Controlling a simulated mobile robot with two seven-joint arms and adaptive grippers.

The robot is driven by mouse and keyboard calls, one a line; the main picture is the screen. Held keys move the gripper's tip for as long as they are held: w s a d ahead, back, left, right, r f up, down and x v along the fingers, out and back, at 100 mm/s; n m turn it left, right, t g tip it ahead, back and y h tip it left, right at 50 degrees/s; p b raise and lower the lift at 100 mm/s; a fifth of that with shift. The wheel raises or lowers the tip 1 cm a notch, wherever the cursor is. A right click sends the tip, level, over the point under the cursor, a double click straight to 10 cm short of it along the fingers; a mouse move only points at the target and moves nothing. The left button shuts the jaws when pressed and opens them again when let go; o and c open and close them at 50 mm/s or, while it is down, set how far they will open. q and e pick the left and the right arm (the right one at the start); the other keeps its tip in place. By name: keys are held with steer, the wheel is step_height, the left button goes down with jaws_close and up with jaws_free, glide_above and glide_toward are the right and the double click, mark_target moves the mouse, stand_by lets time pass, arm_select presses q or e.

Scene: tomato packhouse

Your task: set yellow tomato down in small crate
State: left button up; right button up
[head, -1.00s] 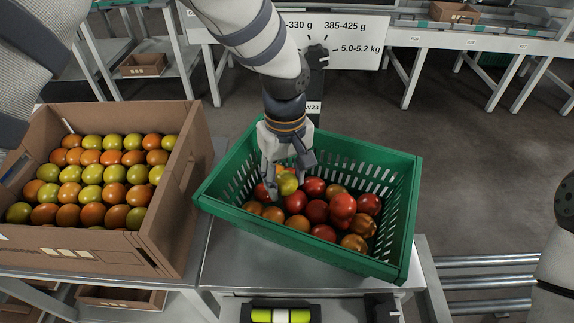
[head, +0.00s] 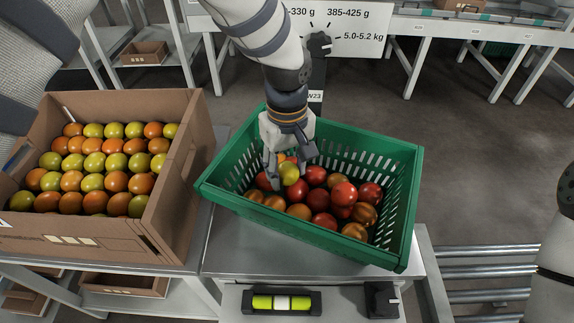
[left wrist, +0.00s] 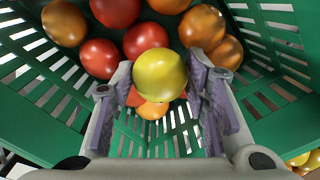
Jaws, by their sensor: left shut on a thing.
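The yellow tomato (head: 289,174) is held inside the green small crate (head: 408,200), at its left back part. My left gripper (head: 290,170) is shut on it, pointing down into the crate. In the left wrist view the yellow tomato (left wrist: 159,76) sits between the two finger pads of the left gripper (left wrist: 165,95). Several red and orange tomatoes (head: 344,192) lie in the crate beside and below it. I cannot tell whether the yellow tomato touches them. My right gripper is not in view.
A cardboard box (head: 172,200) full of green and orange tomatoes stands left of the crate. The crate is on a metal stand (head: 235,262) in front of a weight sign (head: 350,40). A roller conveyor (head: 485,283) is at right.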

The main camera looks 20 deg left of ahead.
arm_select(q)
steer(key=shift+f, duration=0.3)
steer(key=o, duration=0.9)
steer(key=c, duration=0.4)
steer(key=shift+o, duration=0.2)
steer(key=shift+r+p, duration=1.05)
steer(key=shift+r, duration=2.55)
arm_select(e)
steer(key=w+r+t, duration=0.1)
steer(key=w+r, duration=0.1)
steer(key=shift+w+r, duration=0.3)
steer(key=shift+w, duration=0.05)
arm_select(q)
steer(key=shift+f, duration=0.1)
